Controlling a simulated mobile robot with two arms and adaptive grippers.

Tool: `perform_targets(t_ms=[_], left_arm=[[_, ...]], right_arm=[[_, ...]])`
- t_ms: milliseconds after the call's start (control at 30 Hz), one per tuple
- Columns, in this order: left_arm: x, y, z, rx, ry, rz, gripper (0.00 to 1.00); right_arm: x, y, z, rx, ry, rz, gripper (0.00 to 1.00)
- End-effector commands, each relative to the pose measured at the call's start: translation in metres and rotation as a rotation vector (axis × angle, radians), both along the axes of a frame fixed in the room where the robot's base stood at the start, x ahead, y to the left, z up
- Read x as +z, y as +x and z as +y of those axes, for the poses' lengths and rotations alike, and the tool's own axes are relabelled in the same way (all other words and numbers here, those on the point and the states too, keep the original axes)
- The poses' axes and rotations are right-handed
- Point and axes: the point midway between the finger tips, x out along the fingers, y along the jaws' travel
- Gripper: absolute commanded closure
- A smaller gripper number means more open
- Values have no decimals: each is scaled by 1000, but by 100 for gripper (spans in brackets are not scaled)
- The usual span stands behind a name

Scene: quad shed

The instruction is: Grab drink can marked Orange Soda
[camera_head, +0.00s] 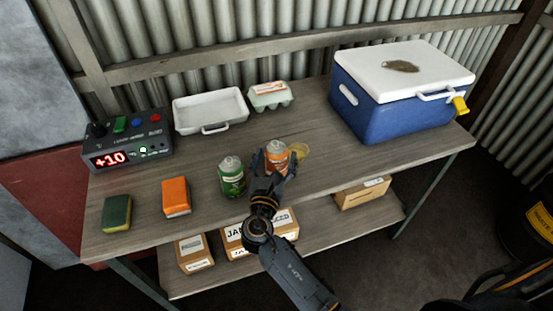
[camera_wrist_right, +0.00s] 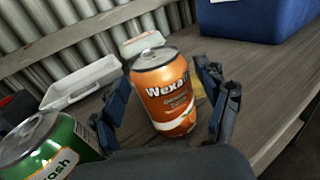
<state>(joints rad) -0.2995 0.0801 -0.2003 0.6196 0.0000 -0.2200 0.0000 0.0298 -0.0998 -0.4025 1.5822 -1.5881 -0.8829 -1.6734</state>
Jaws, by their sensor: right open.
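An orange drink can (camera_head: 277,154) stands on the wooden table, near the front edge. In the right wrist view the orange can (camera_wrist_right: 165,95) shows a white "Wexa..." label; the smaller text is too small to read surely. My right gripper (camera_head: 272,160) is open, with one finger on each side of the can. In the right wrist view my right gripper's fingers (camera_wrist_right: 165,105) look apart from the can, with gaps at the upper part. A green can (camera_head: 232,177) stands just left of my right gripper.
A blue cooler with white lid (camera_head: 395,100) stands at the back right. A white tray (camera_head: 210,110), egg carton (camera_head: 270,95) and control box (camera_head: 128,142) line the back. An orange block (camera_head: 176,197) and a sponge (camera_head: 117,213) lie left. A yellowish flat thing (camera_head: 301,150) lies beside the orange can.

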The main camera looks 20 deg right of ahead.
Motion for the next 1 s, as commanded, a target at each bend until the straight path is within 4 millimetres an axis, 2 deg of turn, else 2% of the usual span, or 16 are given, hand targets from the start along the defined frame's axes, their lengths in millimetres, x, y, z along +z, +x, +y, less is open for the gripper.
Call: perform_targets(t_ms=[167,400,500,767,1000], left_arm=[[2,0,0,0,0,1,60],[7,-1,0,0,0,1,60],[8,-1,0,0,0,1,60],[7,-1,0,0,0,1,60],[7,-1,0,0,0,1,60]], right_arm=[[1,11,-6,0,1,0,25],[0,42,-21,0,0,-1,25],[-1,50,-25,0,2,0,25],[-2,52,-27,0,3,1,25],[-2,52,-26,0,3,1,74]])
